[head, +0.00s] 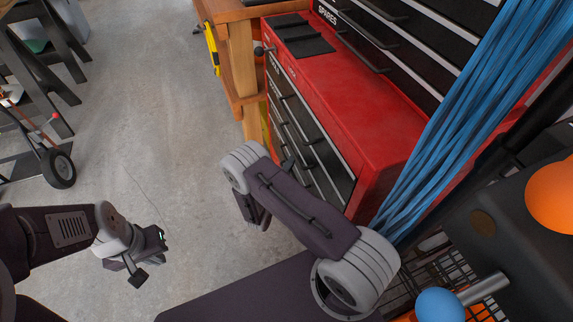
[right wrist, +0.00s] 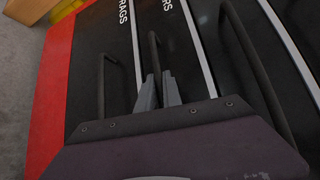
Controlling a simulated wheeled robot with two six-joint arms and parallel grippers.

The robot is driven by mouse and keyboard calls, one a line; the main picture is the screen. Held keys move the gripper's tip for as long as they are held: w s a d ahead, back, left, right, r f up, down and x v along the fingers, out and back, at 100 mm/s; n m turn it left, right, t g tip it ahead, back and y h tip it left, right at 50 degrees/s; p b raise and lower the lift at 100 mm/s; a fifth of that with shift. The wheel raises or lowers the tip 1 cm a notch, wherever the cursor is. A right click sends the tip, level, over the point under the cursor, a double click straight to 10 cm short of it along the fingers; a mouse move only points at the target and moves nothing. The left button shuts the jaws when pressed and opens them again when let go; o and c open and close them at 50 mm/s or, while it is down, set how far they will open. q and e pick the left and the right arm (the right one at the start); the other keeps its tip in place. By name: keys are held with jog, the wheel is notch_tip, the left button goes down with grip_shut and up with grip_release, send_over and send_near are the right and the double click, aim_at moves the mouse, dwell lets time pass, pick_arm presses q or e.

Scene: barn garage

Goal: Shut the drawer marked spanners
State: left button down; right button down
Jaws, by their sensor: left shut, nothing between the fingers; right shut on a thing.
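The red tool chest (head: 350,95) has black drawer fronts with bar handles, partly hidden by my right arm. In the right wrist view, one drawer front (right wrist: 178,60) carries a label cut off at the top edge, with only "RS" readable. My right gripper (right wrist: 159,92) is shut on this drawer's dark bar handle (right wrist: 154,52). The full label and how far the drawer stands out cannot be told. In the head view, only a bit of my right gripper shows against the drawer fronts. My left gripper (head: 140,262) is shut and empty above the floor.
A neighbouring drawer is marked "RAGS" (right wrist: 125,14). A wooden bench (head: 240,60) with a yellow level (head: 212,48) stands beyond the chest. Blue cords (head: 470,110) hang at the right. A wheeled cart (head: 58,168) is at the left. The concrete floor between is clear.

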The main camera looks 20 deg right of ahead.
jog(key=shift+s, duration=0.1)
jog(key=c, duration=1.8)
grip_release()
jog(key=p+v, duration=0.2)
jog(key=v, duration=0.7)
jog(key=shift+a, duration=0.1)
